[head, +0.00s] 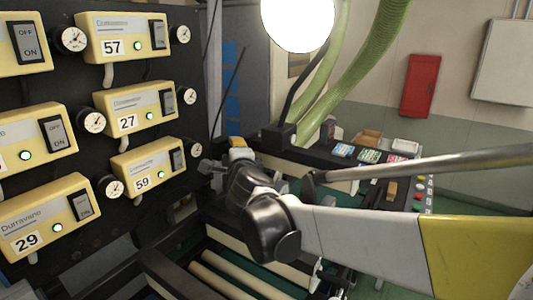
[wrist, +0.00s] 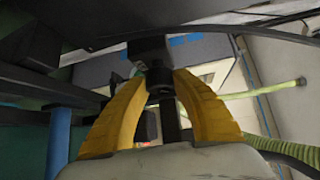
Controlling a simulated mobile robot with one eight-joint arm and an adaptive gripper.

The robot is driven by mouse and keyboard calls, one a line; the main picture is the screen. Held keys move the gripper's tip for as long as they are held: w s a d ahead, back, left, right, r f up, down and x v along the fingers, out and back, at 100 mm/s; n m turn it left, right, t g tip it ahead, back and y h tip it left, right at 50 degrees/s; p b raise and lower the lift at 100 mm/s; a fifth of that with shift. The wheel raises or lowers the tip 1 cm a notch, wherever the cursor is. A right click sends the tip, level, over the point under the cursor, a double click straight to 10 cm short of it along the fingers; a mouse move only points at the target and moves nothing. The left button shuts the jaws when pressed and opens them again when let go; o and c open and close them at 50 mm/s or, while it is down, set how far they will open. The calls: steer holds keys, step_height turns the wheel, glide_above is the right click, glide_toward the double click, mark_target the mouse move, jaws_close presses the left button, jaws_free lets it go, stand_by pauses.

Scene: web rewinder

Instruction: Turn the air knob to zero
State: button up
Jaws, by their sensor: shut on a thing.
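My gripper (wrist: 162,82) has its two yellow fingers shut on a dark round knob (wrist: 160,91), which I take to be the air knob. A dark block (wrist: 148,52) lies just beyond the fingertips. In the head view, my gripper (head: 238,152) is at the right edge of the black control panel, beside a small dark fitting (head: 207,166). My wrist hides most of the contact there. The knob's setting and any zero mark cannot be read in either view.
The black panel carries several cream boxes, including one marked 59 (head: 148,170), with gauges such as the one (head: 111,187) beside it. Rollers (head: 220,276) lie below my arm. A machine bench (head: 350,170) stands behind. Green hoses (head: 340,80) hang above.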

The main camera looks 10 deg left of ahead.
stand_by(0.3)
steer(key=o, duration=1.2)
steer(key=shift+w, duration=0.15)
steer(key=v, duration=1.2)
